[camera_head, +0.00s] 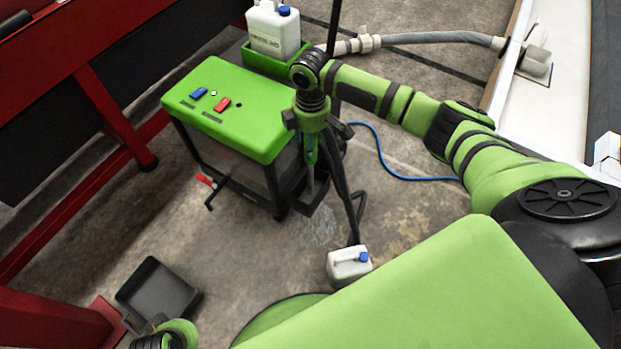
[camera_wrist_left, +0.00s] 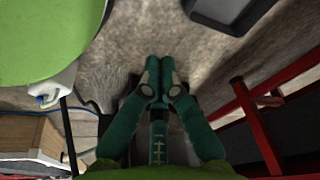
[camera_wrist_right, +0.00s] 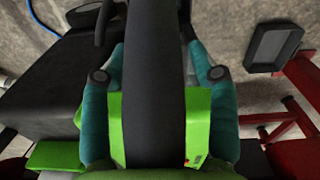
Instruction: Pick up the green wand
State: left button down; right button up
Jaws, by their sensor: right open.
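No wand that is clearly green shows. A thick black shaft (camera_wrist_right: 155,95), possibly the wand, runs top to bottom through the middle of the right wrist view. My right gripper (camera_wrist_right: 158,55) is open, with a teal finger on each side of this shaft; contact cannot be told. In the head view my right gripper (camera_head: 312,152) points down beside the green-topped machine (camera_head: 232,100), above a dark holder (camera_head: 308,195) at its side. A thin black pole (camera_head: 334,22) rises behind my right wrist. My left gripper (camera_wrist_left: 154,78) is shut and empty, its fingers together, over the floor.
A white jug (camera_head: 275,30) stands in a green tray (camera_head: 258,62) behind the machine. Another white jug (camera_head: 349,262) is on the floor. A black tray (camera_head: 157,288) lies at the lower left by the red frame (camera_head: 110,115). A blue hose (camera_head: 385,165) crosses the floor.

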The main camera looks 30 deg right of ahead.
jog(key=shift+f+b, duration=0.3)
jog(key=shift+f, duration=1.05)
pick_arm(q)
notch_tip(320, 180, up, 2)
jog(key=shift+w+r, duration=0.15)
jog(key=shift+r, duration=0.05)
pick_arm(e)
jog(key=shift+c, duration=0.4)
grip_shut()
jog(key=shift+r, duration=0.2)
